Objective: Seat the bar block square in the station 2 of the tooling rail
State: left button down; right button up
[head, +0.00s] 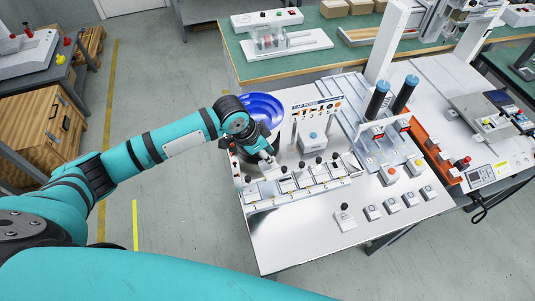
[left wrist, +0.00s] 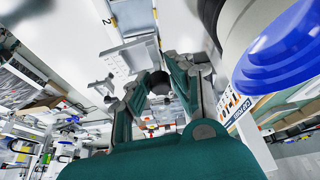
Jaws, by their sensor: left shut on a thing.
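My left gripper (head: 267,160) is over the left part of the tooling rail (head: 300,196), at the gap between the leftmost knobbed block (head: 248,185) and the other seated blocks. In the left wrist view, the gripper (left wrist: 158,92) is shut on a dark round knob, which I take to be the knob of the bar block (left wrist: 137,56). A printed "2" shows near the rail there. The block's lower part is mostly hidden in the head view, so I cannot tell whether it touches the station or sits square. My right gripper is not in view.
Several knobbed blocks stand on the rail to the right. A lone knobbed block (head: 344,218) lies nearer the table's front. A blue round bowl (head: 262,108) is behind the gripper, and a sign on posts (head: 316,107) stands behind the rail.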

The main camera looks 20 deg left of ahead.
aim_at(266, 170)
pick_arm(q)
notch_tip(266, 170, down, 3)
jog(key=shift+r+m, duration=0.2)
jog(key=shift+m, duration=0.5)
jog(key=shift+f, duration=0.3)
notch_tip(266, 170, down, 6)
jog(key=b, duration=0.5)
jog(key=shift+r, duration=0.25)
jog(key=shift+f+g, duration=0.3)
jog(key=shift+f, duration=0.05)
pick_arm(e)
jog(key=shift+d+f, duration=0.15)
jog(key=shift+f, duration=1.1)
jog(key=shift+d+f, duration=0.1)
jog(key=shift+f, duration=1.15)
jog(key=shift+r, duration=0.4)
pick_arm(q)
jog(key=shift+f, duration=0.35)
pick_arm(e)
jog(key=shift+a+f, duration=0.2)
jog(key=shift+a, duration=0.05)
pick_arm(q)
jog(key=shift+f, duration=0.4)
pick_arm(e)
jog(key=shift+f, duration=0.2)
